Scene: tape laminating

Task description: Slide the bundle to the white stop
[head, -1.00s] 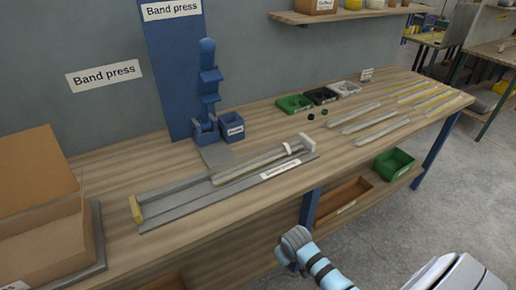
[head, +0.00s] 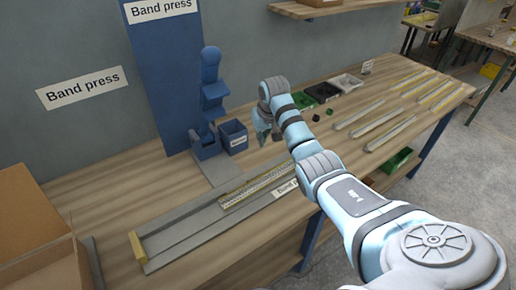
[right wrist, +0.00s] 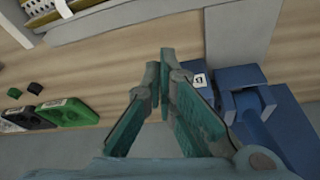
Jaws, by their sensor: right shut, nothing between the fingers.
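The bundle (head: 252,187), a long grey strip stack with yellowish edges, lies lengthwise in the grey track (head: 175,232) at the front of the bench. Its right end is hidden behind my right arm. A yellow end block (head: 137,246) stands at the track's left end. The white stop at the track's right end is hidden in the head view. A white piece (right wrist: 64,8) on the track shows at the top of the right wrist view; I cannot tell if it is the stop. My right gripper (right wrist: 165,52) is shut and empty, above the bench behind the track.
The blue band press (head: 209,105) and a blue bin (head: 233,135) stand left of my right gripper. Small bins, including a black one (head: 324,92), and loose strips (head: 390,132) lie to the right. A cardboard box (head: 35,235) is at the left.

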